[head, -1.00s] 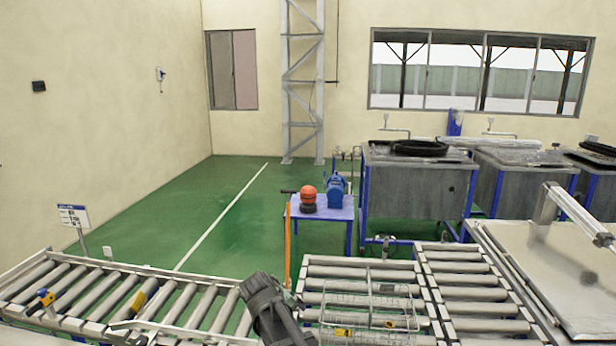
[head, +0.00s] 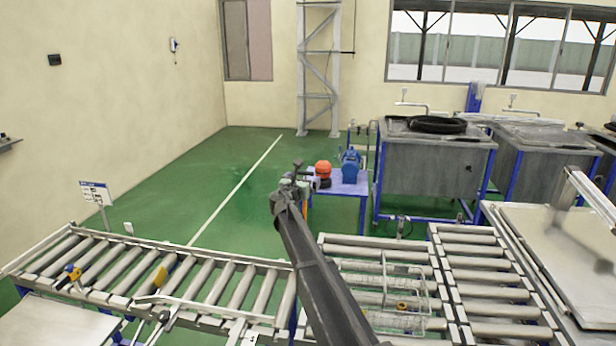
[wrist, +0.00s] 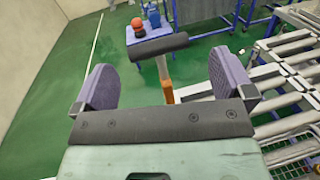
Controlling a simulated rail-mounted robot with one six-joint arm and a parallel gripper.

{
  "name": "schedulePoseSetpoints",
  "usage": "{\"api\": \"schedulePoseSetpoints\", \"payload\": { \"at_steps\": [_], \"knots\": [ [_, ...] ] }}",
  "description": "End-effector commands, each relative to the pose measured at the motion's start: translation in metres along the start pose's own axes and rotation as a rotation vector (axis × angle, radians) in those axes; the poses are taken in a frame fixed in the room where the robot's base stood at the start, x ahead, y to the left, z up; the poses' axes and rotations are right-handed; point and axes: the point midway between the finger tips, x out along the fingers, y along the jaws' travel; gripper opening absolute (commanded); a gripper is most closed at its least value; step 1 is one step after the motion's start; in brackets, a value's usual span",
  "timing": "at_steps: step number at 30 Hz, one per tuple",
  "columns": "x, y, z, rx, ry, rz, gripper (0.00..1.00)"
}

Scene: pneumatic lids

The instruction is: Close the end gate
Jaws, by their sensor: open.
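What seems to be the end gate's lever is an orange post (wrist: 167,92) with a dark cross handle (wrist: 160,47) on top, near the gap between the roller conveyor sections. My gripper (wrist: 161,62) is open and empty. The handle lies ahead of and between its two purple fingers, apart from both. In the head view, my gripper (head: 297,178) is raised at the gap and covers most of the post. Only a sliver of orange shows beside it. The rest of the gate is hidden or cannot be made out.
A roller conveyor (head: 110,270) runs left of the gap, and another (head: 480,285) lies right. A wire basket (head: 385,290) sits on the rollers by my arm. Green floor is clear at left.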

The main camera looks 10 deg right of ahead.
Motion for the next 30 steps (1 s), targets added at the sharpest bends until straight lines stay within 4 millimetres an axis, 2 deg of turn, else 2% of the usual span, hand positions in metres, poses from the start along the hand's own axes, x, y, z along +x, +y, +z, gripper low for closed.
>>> {"api": "schedulePoseSetpoints", "payload": {
  "at_steps": [1, 3, 6, 14, 27, 30],
  "knots": [
    [0.015, 0.002, 0.000, 0.000, 0.000, -0.001, 0.99],
    [0.030, 0.001, 0.000, 0.001, 0.000, -0.001, 0.99],
    [0.043, 0.001, 0.000, 0.001, 0.000, -0.001, 0.99],
    [0.047, -0.001, 0.000, 0.001, 0.000, 0.000, 0.99],
    [0.046, 0.000, 0.000, 0.002, 0.000, 0.000, 0.34],
    [0.045, 0.000, 0.000, 0.002, -0.001, 0.000, 0.32]
  ]
}}
